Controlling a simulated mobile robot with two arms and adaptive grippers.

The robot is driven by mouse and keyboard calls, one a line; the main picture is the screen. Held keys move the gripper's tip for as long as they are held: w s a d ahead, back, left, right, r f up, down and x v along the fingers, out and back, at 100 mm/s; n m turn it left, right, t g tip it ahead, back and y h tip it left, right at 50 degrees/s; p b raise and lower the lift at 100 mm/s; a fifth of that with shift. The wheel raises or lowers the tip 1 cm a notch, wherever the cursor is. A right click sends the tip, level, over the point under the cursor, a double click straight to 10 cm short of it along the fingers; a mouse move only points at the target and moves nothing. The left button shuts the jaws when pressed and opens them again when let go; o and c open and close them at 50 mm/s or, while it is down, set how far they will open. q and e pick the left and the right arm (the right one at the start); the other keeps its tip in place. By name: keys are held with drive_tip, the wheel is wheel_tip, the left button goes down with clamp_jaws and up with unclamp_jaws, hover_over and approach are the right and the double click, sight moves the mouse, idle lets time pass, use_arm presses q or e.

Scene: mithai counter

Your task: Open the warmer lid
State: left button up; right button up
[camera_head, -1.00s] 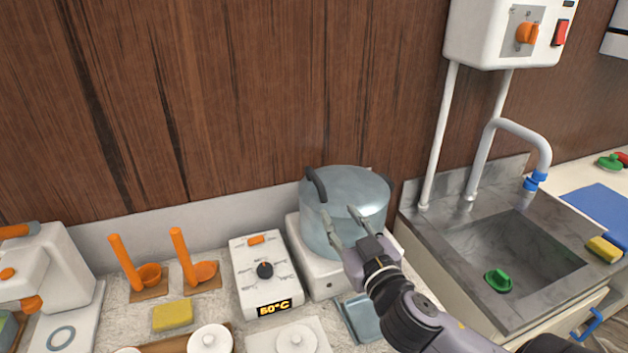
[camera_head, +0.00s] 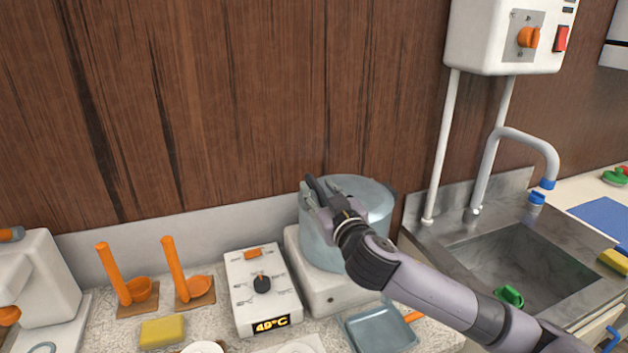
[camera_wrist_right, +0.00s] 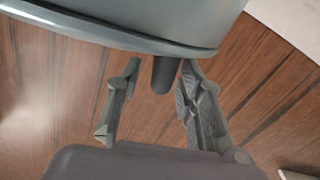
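A round steel-grey pot (camera_head: 362,198) with a flat top and dark side handles stands on a white base unit (camera_head: 335,291). I cannot tell whether its top is a separate lid. My right gripper (camera_head: 318,197) is at the pot's left handle (camera_head: 314,184) in the head view. In the right wrist view, the dark handle (camera_wrist_right: 165,74) hangs from the pot's rim (camera_wrist_right: 130,38) between the fingers of my right gripper (camera_wrist_right: 160,92). The fingers are apart, with a visible gap on the left side. My left gripper is not in view.
A white control box (camera_head: 262,286) showing 49°C stands left of the pot. Two orange ladles (camera_head: 189,278) and a yellow sponge (camera_head: 162,331) are further left. A blue-grey tray (camera_head: 378,329) lies in front. The sink (camera_head: 520,262) is at right.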

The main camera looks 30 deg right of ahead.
sight(314, 180)
drive_tip(key=shift+p+x, duration=0.35)
drive_tip(key=shift+x, duration=1.5)
drive_tip(key=shift+c, duration=0.2)
clamp_jaws()
